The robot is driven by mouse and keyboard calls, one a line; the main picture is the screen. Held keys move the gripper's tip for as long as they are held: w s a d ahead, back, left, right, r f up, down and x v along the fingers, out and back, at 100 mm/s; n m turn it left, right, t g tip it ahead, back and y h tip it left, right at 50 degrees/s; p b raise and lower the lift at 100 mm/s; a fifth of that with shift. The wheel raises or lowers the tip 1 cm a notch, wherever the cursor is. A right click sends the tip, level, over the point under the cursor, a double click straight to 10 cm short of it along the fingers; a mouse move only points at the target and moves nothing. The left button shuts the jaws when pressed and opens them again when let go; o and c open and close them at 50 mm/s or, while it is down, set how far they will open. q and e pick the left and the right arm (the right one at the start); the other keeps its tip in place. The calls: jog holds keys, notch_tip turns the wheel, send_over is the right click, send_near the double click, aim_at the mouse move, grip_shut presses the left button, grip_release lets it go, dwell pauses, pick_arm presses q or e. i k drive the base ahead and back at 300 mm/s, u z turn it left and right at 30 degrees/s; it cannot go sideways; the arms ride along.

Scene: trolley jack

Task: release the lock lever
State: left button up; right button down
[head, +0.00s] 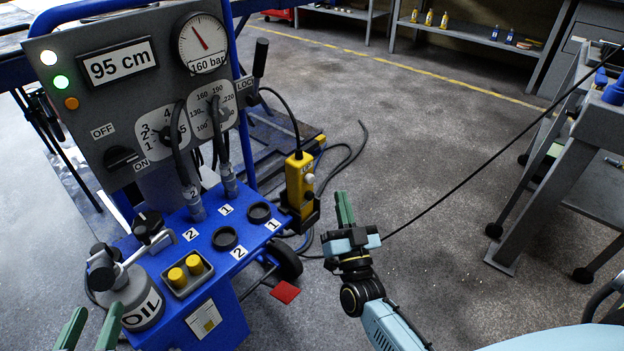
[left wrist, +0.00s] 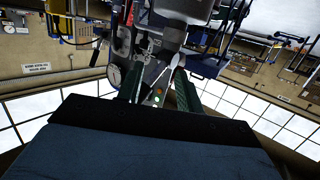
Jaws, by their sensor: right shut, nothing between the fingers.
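The lock lever (head: 260,58) has a black grip and stands nearly upright at the right edge of the grey panel, beside the LOCK label (head: 245,84). My left gripper (head: 92,328) is at the bottom left of the head view, in front of the oil can and well away from the lever. Its green fingers are apart, with nothing seen held; they also show apart in the left wrist view (left wrist: 160,92). My right gripper (head: 344,208) is shut and empty, over the floor to the right of the blue trolley, below and right of the lever. I cannot make out the lever in the left wrist view.
The grey panel (head: 95,110) carries a gauge, dials and hoses. A yellow control box (head: 299,178) hangs between the lever and my right gripper.

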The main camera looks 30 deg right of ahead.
aim_at(261, 49)
jog(key=k, duration=1)
